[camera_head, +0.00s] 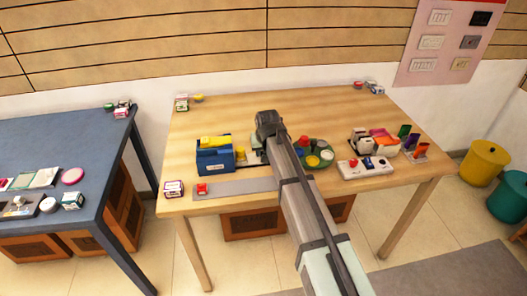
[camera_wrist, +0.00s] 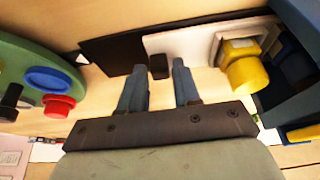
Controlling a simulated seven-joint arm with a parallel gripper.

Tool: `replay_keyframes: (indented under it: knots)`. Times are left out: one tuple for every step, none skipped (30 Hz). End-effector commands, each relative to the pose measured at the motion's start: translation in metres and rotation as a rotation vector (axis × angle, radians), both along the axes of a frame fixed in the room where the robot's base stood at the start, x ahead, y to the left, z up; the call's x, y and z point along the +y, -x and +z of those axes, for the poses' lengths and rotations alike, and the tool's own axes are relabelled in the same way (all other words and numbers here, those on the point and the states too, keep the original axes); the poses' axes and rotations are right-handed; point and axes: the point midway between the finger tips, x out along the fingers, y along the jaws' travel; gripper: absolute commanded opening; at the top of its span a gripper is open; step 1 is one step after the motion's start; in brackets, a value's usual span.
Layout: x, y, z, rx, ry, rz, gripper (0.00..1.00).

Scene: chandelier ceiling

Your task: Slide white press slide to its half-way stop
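What looks like the white press slide (camera_wrist: 185,40) is a flat white plate in the wrist view, between a black plate (camera_wrist: 112,52) and a yellow part (camera_wrist: 243,68) of the blue box. A small dark block (camera_wrist: 158,66) stands at the edge of the white and black plates. My gripper (camera_wrist: 157,72) is open, its two fingers apart on either side of the dark block, with no clear contact. In the head view my arm covers most of this spot beside the blue and yellow box (camera_head: 215,158). The slide's stops cannot be made out.
A green round board (camera_wrist: 40,72) with blue and red knobs is left in the wrist view. In the head view, a white panel (camera_head: 352,174) and a holder with coloured cards (camera_head: 408,145) stand right. A grey strip (camera_head: 235,189) lies in front. The table's back is mostly clear.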

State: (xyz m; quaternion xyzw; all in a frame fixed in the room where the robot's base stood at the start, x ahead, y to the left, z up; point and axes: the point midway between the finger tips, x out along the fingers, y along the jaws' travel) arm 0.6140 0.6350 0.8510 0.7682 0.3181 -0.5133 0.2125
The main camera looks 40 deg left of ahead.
Motion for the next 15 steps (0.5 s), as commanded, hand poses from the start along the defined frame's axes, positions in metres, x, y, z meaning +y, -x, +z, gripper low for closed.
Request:
replay_keyframes:
  knots:
    - [-0.001,0.001,0.002,0.0,0.0,0.0,0.32]
    - [-0.001,0.001,0.004,0.0,0.0,0.0,0.32]
    - [-0.002,0.002,0.007,-0.001,-0.001,0.0,0.32]
    - [-0.003,0.003,0.01,-0.001,-0.001,0.0,0.32]
    - [-0.004,0.004,0.013,-0.001,-0.001,0.0,0.32]
    - [-0.005,0.005,0.018,-0.002,-0.002,0.0,0.32]
    - [-0.007,0.007,0.022,-0.002,-0.002,0.0,0.32]
    - [-0.008,0.008,0.027,-0.001,-0.001,0.0,0.32]
    - [-0.01,0.01,0.033,-0.001,-0.001,0.0,0.32]
    - [-0.012,0.012,0.039,-0.002,-0.002,0.0,0.32]
    - [-0.013,0.013,0.044,-0.002,-0.002,0.0,0.32]
    - [-0.015,0.016,0.051,-0.001,-0.001,0.0,0.32]
    - [-0.017,0.017,0.056,-0.001,-0.001,0.0,0.32]
    - [-0.018,0.018,0.061,-0.002,-0.002,0.0,0.32]
    - [-0.02,0.02,0.068,-0.002,-0.002,0.0,0.32]
